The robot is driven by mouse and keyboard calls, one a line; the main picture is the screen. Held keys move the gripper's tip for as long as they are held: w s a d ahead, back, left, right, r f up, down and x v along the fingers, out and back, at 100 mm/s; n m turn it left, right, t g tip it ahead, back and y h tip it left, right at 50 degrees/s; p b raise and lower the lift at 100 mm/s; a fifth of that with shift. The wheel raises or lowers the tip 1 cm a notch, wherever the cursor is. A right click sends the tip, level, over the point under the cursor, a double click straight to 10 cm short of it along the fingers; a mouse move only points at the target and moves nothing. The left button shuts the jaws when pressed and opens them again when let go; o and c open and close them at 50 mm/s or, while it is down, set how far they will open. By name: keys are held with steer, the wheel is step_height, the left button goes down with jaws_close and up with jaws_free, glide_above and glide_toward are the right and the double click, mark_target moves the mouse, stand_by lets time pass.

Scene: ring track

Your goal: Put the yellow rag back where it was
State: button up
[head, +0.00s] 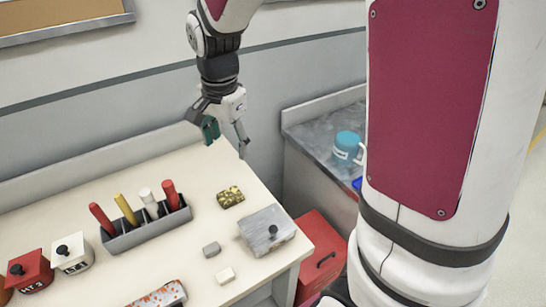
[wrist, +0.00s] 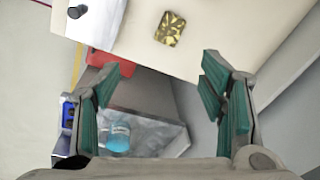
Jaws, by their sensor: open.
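A small yellow-and-black patterned piece (head: 230,197), the only thing that looks like the yellow rag, lies flat on the white table near its right end. It also shows in the wrist view (wrist: 170,28), at the top centre, beyond my fingertips. My gripper (head: 226,140) is open and empty above the far right corner of the table, behind the patterned piece and apart from it. In the wrist view my gripper's fingers (wrist: 157,85) stand wide apart with nothing between them.
A grey box with a black knob (head: 267,229) stands right of the patterned piece. A grey holder (head: 148,232) with several upright sticks is to its left. Two small blocks lie in front. A red box (head: 320,257) and a counter with a blue mug (head: 347,145) are beyond the table's right edge.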

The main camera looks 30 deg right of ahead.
steer(key=s+r+n+t, duration=0.1)
steer(key=s+r+n, duration=0.4)
steer(key=s, duration=0.5)
steer(key=s+r+n+t, duration=0.2)
steer(key=s+r+n, duration=0.3)
steer(key=s+n, duration=0.3)
steer(key=s, duration=0.2)
steer(key=shift+s+r+t, duration=0.2)
steer(key=shift+s+t, duration=0.1)
steer(key=shift+s, duration=0.05)
steer(key=shift+d, duration=0.1)
steer(key=shift+c, duration=0.5)
